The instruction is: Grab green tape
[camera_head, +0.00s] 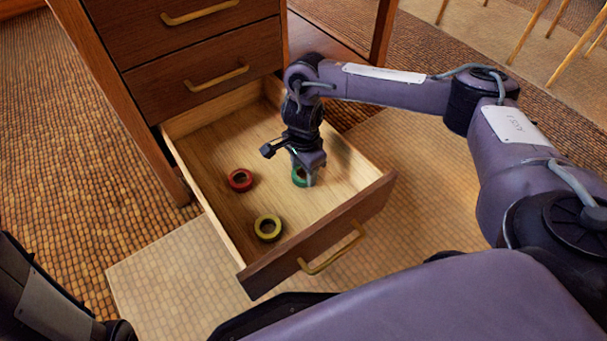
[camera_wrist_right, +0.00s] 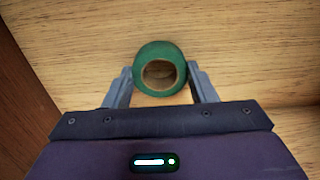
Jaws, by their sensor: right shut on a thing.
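The green tape (camera_head: 299,176) is a small roll in the open bottom drawer (camera_head: 207,210), partly hidden by my right gripper (camera_head: 308,180). In the right wrist view the green tape (camera_wrist_right: 160,53) shows as a green ring with a tan inside, between the two fingers of my right gripper (camera_wrist_right: 160,84). The fingers are shut on its sides. I cannot tell whether the roll touches the drawer floor. My left gripper is not in view; only part of my left arm shows at the lower left.
Closed drawers (camera_head: 205,75) stand above at the back.

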